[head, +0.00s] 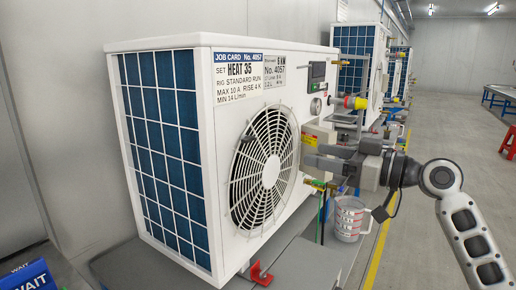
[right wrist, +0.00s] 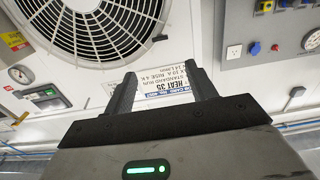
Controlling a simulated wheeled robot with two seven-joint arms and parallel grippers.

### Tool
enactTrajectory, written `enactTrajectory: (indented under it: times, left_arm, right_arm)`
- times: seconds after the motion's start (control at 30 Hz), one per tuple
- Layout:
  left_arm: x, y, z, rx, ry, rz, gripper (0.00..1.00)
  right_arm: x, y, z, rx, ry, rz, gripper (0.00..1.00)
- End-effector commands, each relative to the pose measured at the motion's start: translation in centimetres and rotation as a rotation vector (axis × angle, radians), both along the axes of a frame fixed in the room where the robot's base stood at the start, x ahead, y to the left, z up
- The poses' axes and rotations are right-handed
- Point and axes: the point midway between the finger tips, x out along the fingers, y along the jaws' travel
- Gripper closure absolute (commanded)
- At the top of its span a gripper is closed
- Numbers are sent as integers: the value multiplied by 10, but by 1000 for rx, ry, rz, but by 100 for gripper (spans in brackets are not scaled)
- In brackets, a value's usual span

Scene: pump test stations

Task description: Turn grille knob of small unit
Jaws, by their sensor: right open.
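My right gripper (head: 309,150) is open and empty, just right of the grille. In the right wrist view its fingers (right wrist: 163,80) frame the upside-down card. My left gripper is out of view.
A clear measuring jug (head: 348,218) stands below my right gripper, and a red bracket (head: 259,274) is at the bench front. More units (head: 352,60) stand behind.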

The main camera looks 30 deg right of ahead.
Motion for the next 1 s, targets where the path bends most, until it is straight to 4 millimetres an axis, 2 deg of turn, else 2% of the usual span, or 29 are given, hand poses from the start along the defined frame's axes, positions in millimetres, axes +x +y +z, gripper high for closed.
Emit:
enactTrajectory:
  times: [0.17,0.5,0.7,0.83,1.0]
  left_arm:
    - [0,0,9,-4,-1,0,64]
    - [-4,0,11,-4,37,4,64]
    - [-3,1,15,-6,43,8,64]
    - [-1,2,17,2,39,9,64]
    - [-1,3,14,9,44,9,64]
  right_arm:
    - [22,10,4,1,-2,4,44]
    - [90,37,6,7,-4,1,44]
    - [123,51,4,7,-3,1,44]
    - [137,56,2,7,-1,0,44]
    - [144,59,1,4,0,0,44]
